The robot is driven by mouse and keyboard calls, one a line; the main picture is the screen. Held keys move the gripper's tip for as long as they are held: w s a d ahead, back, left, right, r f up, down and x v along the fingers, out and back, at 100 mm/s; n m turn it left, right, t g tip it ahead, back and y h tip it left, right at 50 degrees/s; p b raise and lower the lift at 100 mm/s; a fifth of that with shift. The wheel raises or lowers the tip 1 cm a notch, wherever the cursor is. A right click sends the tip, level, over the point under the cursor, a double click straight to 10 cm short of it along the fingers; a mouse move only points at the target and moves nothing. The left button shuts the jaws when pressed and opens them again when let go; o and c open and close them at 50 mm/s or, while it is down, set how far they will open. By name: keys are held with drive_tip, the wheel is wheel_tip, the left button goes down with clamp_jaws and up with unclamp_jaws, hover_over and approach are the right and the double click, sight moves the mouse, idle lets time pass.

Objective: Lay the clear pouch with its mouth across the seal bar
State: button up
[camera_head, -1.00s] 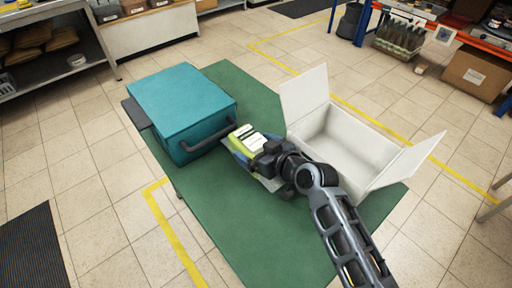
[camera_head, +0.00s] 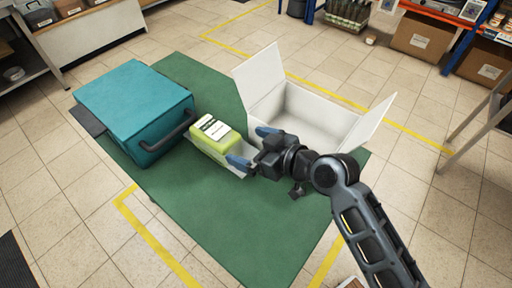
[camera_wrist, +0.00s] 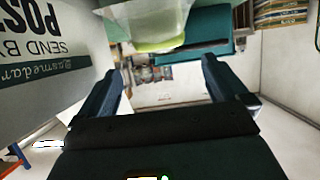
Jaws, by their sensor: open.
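The clear pouch (camera_head: 239,172) lies on the green table, holding a yellow-green block with a white label (camera_head: 212,139). The block also shows in the wrist view (camera_wrist: 158,45). It sits just right of the teal box (camera_head: 135,105), near the end of the box's dark bar-shaped handle (camera_head: 172,136). I cannot tell a separate seal bar or whether the pouch's mouth crosses one. My gripper (camera_head: 252,147) is open and empty at the pouch's right end, its blue fingertips spread apart. Whether a finger touches the pouch is unclear.
An open white carton (camera_head: 310,115) with raised flaps stands right behind my gripper; a printed white panel (camera_wrist: 45,60) is close by in the wrist view. The green table (camera_head: 225,225) is bare in front. A dark plate (camera_head: 88,120) juts out left of the teal box.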

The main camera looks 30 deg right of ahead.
drive_tip(key=shift+s+r, duration=0.1)
drive_tip(key=shift+s, duration=0.1)
drive_tip(key=shift+s, duration=0.1)
drive_tip(key=s+f, duration=0.1)
drive_tip(key=s, duration=0.2)
drive_tip(key=s+f+m+h, duration=0.1)
drive_tip(key=s, duration=0.2)
drive_tip(key=s+d+h, duration=0.1)
drive_tip(key=s, duration=0.2)
drive_tip(key=shift+s+d+f+m, duration=0.1)
drive_tip(key=shift+s+f+m, duration=0.05)
drive_tip(key=shift+f+m, duration=0.25)
drive_tip(key=s+r+m+t+h, duration=0.1)
drive_tip(key=s+r, duration=0.5)
drive_tip(key=s, duration=0.6)
drive_tip(key=s+r+t+h, duration=0.1)
drive_tip(key=s+r, duration=0.4)
drive_tip(key=s, duration=0.7)
drive_tip(key=shift+a+r+m, duration=0.4)
drive_tip(key=shift+f, duration=0.1)
